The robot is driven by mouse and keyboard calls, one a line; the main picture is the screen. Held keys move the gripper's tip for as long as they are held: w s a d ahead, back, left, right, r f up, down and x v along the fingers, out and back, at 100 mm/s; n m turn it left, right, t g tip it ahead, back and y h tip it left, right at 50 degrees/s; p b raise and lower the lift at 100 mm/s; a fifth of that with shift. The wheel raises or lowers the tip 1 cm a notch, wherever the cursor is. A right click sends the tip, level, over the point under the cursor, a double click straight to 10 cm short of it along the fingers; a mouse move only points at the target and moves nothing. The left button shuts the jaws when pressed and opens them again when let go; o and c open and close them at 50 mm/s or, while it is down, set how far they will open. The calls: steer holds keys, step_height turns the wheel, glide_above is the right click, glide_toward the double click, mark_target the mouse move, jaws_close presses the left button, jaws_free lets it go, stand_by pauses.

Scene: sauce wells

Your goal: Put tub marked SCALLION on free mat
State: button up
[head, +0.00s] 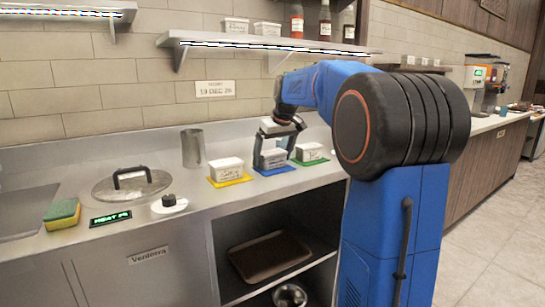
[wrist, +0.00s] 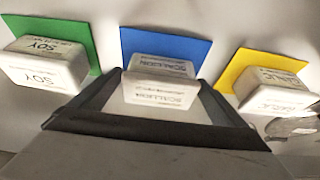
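The white tub marked SCALLION (wrist: 160,95) is at the blue mat (wrist: 165,45), which also shows in the head view (head: 284,170). In the head view the tub (head: 273,157) looks upright on the blue mat or just above it. I cannot tell whether its base touches. My gripper (head: 275,155) reaches down with one dark finger on each side of this tub. In the wrist view the fingers (wrist: 162,78) flank it closely; whether they press on it is unclear.
The tub marked SOY (wrist: 42,68) sits on the green mat (wrist: 85,45). The tub marked GARLIC (wrist: 270,90) sits on the yellow mat (wrist: 240,68). Left on the counter are a steel cylinder (head: 193,148), a lidded pan (head: 131,184) and a sponge (head: 62,213). A shelf (head: 260,42) hangs above.

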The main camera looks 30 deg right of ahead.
steer(key=shift+r, duration=0.1)
steer(key=v, duration=1.2)
steer(key=s+a+f, duration=0.5)
steer(key=s+a, duration=0.1)
steer(key=s, duration=0.2)
steer(key=s+a+f, duration=0.5)
steer(key=s+a, duration=0.1)
steer(key=s, duration=0.2)
steer(key=s+a+f, duration=0.3)
steer(key=s+f, duration=0.6)
steer(key=f, duration=0.1)
steer(key=s+a+f, duration=0.3)
steer(key=s+f, duration=0.7)
steer(key=shift+a, duration=0.35)
steer(key=shift+r, duration=0.1)
